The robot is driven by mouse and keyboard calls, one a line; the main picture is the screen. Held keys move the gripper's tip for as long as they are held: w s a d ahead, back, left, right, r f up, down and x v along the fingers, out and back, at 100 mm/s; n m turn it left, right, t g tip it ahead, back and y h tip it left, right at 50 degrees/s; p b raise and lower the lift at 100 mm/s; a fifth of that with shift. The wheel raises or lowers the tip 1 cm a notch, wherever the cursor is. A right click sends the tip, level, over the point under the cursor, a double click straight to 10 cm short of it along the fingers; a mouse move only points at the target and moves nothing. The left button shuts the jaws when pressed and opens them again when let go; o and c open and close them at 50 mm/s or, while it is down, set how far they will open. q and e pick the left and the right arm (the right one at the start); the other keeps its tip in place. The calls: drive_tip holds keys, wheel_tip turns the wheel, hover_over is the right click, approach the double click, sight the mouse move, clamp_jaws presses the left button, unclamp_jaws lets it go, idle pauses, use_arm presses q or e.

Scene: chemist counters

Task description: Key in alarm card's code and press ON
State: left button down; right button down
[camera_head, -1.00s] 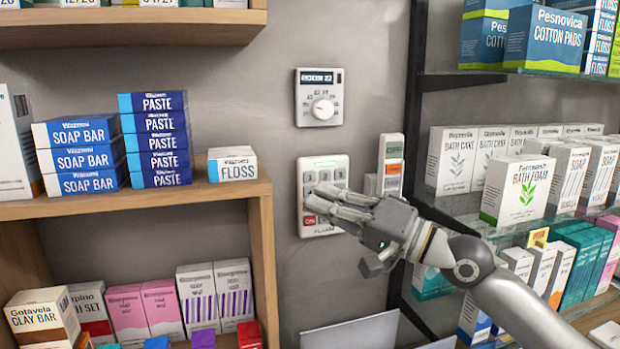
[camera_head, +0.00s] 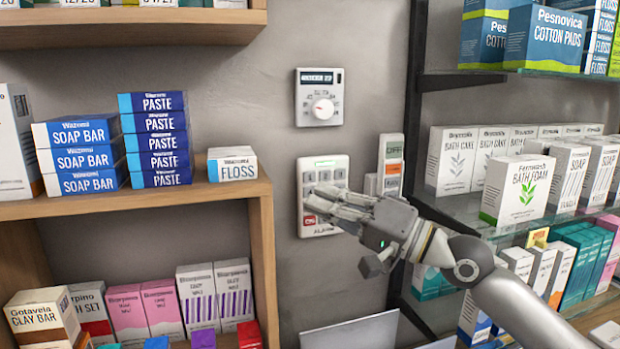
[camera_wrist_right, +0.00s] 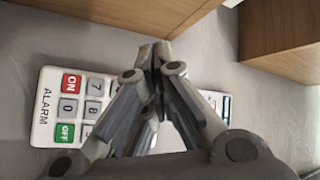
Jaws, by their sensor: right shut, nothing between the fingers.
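The white alarm keypad (camera_head: 331,165) is fixed to the grey wall below a dial thermostat. It has a small green-lit display, grey number keys and a red ON key (camera_head: 309,220). In the right wrist view the keypad (camera_wrist_right: 43,120) appears turned sideways, with the red ON key (camera_wrist_right: 71,83), the 0 key and the green OFF key showing. My right gripper (camera_head: 313,201) is shut and empty, its tips over the keypad's left-middle area. It hides several keys; I cannot tell whether it touches one. In the wrist view the gripper (camera_wrist_right: 152,50) covers the keypad's middle. I cannot make out an alarm card.
The thermostat (camera_head: 320,97) is above the keypad. A wall holder (camera_head: 390,165) with coloured labels is just right of it. A wooden shelf (camera_head: 258,200) with boxes stands left, glass shelves (camera_head: 480,225) with boxes right. White panels (camera_head: 350,335) are below.

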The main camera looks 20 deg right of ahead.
drive_tip(key=s+d+r+n+t+y+b, duration=0.1)
drive_tip(key=s+d+r+n+t+y, duration=0.2)
drive_tip(key=n, duration=1.1)
drive_tip(key=s+d+r+n+t+y+b, duration=0.15)
drive_tip(key=r+n, duration=0.35)
drive_tip(key=n, duration=0.9)
wheel_tip(320, 180, down, 9)
drive_tip(key=n+g+h+b, duration=0.2)
drive_tip(key=n+g+h, duration=0.1)
drive_tip(key=n, duration=2.2)
drive_tip(key=shift+w+a+g+h, duration=0.25)
drive_tip(key=shift+w+g+h, duration=0.15)
drive_tip(key=shift+h, duration=0.15)
